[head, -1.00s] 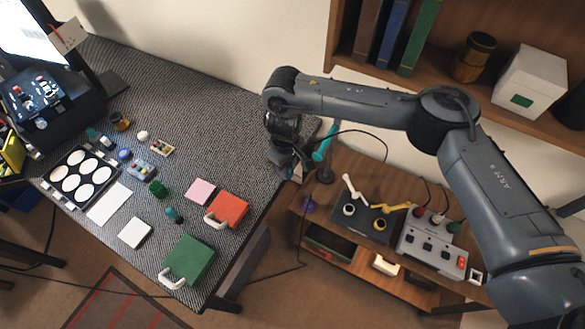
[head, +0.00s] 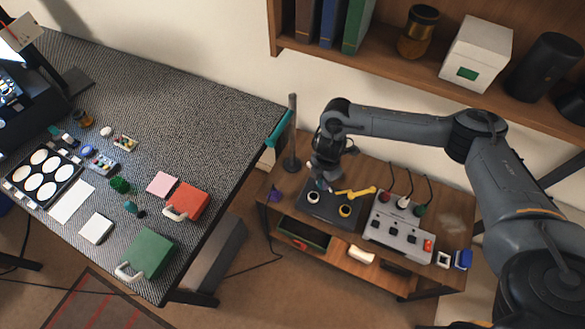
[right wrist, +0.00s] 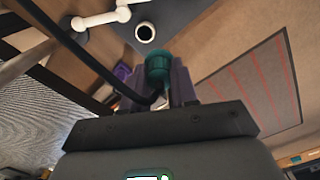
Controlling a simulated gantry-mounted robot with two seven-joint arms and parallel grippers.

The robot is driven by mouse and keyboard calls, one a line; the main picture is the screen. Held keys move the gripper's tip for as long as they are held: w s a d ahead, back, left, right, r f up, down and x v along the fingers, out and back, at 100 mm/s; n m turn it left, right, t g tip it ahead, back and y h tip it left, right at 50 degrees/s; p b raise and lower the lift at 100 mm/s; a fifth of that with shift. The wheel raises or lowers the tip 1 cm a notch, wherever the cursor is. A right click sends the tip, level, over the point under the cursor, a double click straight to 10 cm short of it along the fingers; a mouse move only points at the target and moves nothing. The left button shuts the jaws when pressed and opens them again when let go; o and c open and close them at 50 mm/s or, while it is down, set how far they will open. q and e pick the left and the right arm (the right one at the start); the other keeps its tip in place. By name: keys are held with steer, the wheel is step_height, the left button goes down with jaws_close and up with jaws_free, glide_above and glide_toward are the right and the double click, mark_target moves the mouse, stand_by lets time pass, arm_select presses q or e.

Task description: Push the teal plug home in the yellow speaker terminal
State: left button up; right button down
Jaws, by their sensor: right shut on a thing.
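The teal plug (right wrist: 158,68) is held between the fingers of my right gripper (right wrist: 160,82), which is shut on it; a black cable runs beside it. In the head view my right gripper (head: 322,178) hangs over the far left part of a dark terminal plate (head: 318,217), apparently above it. The yellow speaker terminal has a round yellow-rimmed socket (head: 345,211) and a yellow lever (head: 357,192), right of the gripper. The white-rimmed socket (head: 316,205) is nearer the gripper and also shows in the right wrist view (right wrist: 145,32). The yellow socket is out of the wrist view.
A grey switch box (head: 400,228) with several plugged cables stands right of the plate. A purple cone (head: 275,196) sits to its left, and a dark post (head: 292,135) stands behind. A bookshelf (head: 385,62) overhangs the back. The grey-topped table (head: 190,100) is at left.

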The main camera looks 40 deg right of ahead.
steer(key=s+d+f, duration=0.5)
steer(key=s+d, duration=0.1)
steer(key=s, duration=0.2)
steer(key=b, duration=0.7)
glide_above(344, 212)
steer(key=shift+m, duration=0.4)
step_height(344, 212, down, 6)
steer(key=shift+r, duration=0.1)
steer(key=shift+f, duration=0.2)
steer(key=shift+f, duration=0.55)
steer(key=shift+f+b, duration=0.4)
steer(key=shift+f, duration=0.15)
stand_by(0.3)
steer(key=shift+f, duration=0.5)
